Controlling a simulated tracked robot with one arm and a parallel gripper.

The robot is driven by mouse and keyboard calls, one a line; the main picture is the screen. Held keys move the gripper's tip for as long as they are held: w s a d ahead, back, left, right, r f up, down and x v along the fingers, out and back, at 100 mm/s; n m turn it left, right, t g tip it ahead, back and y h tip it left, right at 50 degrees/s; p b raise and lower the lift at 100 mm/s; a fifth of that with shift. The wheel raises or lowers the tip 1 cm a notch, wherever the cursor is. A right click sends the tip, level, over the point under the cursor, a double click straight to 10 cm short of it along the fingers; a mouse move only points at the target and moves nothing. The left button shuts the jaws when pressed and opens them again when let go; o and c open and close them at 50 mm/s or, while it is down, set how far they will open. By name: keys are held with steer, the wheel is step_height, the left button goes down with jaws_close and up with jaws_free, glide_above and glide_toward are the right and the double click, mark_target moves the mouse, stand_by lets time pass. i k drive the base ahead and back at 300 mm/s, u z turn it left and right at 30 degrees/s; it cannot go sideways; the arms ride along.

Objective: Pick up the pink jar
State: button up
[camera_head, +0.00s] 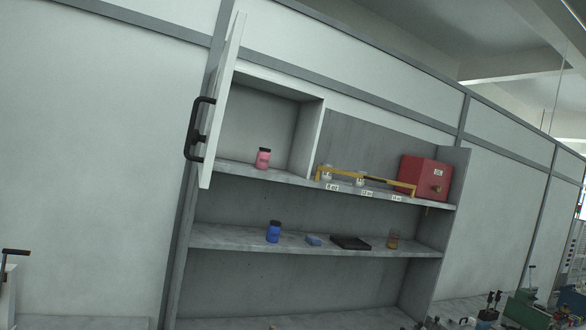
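The pink jar (263,159) has a dark lid and stands upright on the upper shelf, inside an open white cabinet compartment (312,139). The compartment's door (222,110), with a black handle (196,130), stands open at the left of the jar. My gripper is not in view, so I cannot see its fingers or whether it holds anything. The jar appears some distance away, with nothing in front of it.
A blue jar (273,232), a small blue block (314,240), a black tray (350,243) and an amber jar (393,239) are on the lower shelf. Right of the compartment are a yellow rack (376,180) with clear jars and a red box (424,178).

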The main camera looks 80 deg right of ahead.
mark_target(262, 162)
steer(key=z, duration=0.1)
steer(key=k, duration=0.2)
steer(key=z, duration=1.1)
steer(key=i, duration=0.8)
steer(key=z, duration=0.05)
